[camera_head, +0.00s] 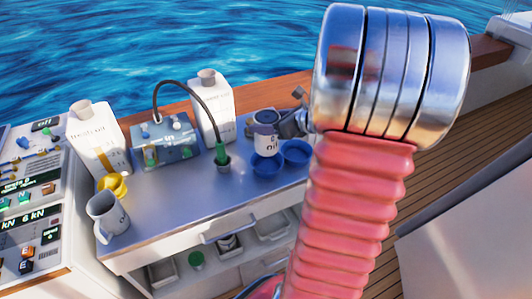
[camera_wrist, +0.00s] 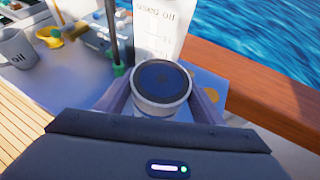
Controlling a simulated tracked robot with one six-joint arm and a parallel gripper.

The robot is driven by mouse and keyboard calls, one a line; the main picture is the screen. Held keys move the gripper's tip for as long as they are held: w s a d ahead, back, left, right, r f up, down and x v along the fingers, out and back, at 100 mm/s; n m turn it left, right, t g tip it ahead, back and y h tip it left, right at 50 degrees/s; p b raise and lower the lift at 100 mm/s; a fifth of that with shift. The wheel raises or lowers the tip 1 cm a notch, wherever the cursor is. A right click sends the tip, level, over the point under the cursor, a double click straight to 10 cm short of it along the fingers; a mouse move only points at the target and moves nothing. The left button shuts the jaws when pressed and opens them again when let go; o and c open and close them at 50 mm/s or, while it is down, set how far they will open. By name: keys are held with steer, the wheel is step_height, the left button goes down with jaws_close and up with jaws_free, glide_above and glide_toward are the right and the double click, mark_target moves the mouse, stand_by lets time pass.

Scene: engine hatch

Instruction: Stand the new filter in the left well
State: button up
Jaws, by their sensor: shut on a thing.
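The filter (camera_head: 266,138) is a white can with a dark blue top and lettering on its side. It looks upright at the right part of the counter. My gripper (camera_head: 288,123) reaches it from the right and is shut on it. In the wrist view the filter's round dark top (camera_wrist: 161,80) sits between both fingers. Two round blue wells stand in front of it in the head view: the left well (camera_head: 267,171) and the right well (camera_head: 297,153). The filter's lower end is at the left well's back rim; I cannot tell whether it touches. Both wells are mostly hidden in the wrist view.
A black hose (camera_head: 190,88) arches from a blue-grey box (camera_head: 165,143) to a green nozzle (camera_head: 221,153) left of the filter. A white jug (camera_head: 213,108) stands behind. A second jug (camera_head: 98,138), yellow funnel (camera_head: 115,185) and grey jug (camera_head: 106,217) are further left.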

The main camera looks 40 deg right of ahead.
mark_target(267, 142)
steer(key=shift+f, duration=2.3)
steer(key=shift+f, duration=2)
steer(key=o, duration=1.8)
steer(key=shift+c, duration=0.2)
steer(key=v, duration=1.2)
